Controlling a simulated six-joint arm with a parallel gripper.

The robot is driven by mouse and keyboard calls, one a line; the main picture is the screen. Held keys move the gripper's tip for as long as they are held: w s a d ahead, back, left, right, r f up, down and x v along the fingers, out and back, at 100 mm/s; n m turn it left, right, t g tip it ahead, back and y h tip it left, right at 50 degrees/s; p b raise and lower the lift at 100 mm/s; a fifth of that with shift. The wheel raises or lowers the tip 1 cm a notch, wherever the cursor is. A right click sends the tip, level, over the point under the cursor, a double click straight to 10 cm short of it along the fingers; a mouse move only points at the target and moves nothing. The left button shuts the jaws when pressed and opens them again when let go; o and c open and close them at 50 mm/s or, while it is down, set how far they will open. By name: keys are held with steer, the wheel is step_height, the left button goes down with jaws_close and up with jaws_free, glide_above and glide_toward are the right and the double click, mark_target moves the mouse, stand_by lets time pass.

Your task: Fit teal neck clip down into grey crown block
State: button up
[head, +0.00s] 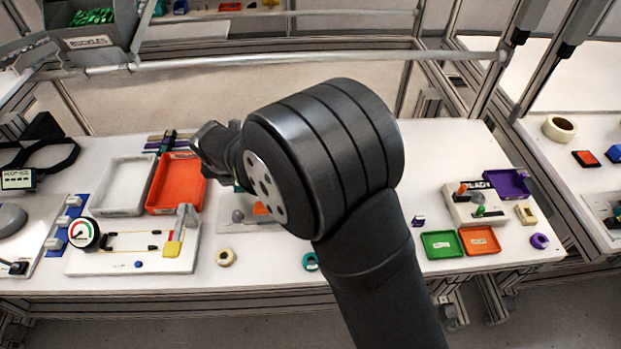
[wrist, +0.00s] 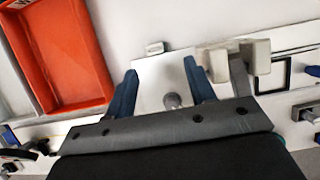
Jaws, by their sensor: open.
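A small teal ring-shaped piece (head: 311,261), which looks like the neck clip, lies on the bench near the front edge, partly hidden by my arm. A small grey rounded piece (head: 237,215) stands on a pale plate, right of the orange tray; I cannot tell whether it belongs to the grey crown block. In the wrist view my gripper (wrist: 160,68) is open and empty, its two blue fingers spread over a pale plate. A grey knob (wrist: 172,100) shows between the fingers. In the head view my arm hides the fingers and part of the bench.
An orange tray (head: 153,207) and a white tray (head: 94,206) stand left of my gripper, behind a gauge panel (head: 120,264). A tape ring (head: 226,257) lies at the front. Green (head: 442,257) and small orange (head: 480,253) trays stand at right. The front middle bench has free room.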

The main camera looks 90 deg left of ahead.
steer(key=x, duration=0.2)
steer(key=shift+a+f, duration=0.15)
steer(key=shift+f, duration=0.25)
steer(key=shift+s+x, duration=0.2)
steer(key=shift+x, duration=1.1)
steer(key=shift+s+x, duration=0.15)
steer(key=shift+x, duration=1.15)
steer(key=shift+a, duration=0.15)
jaws_close()
steer(key=shift+r, duration=0.1)
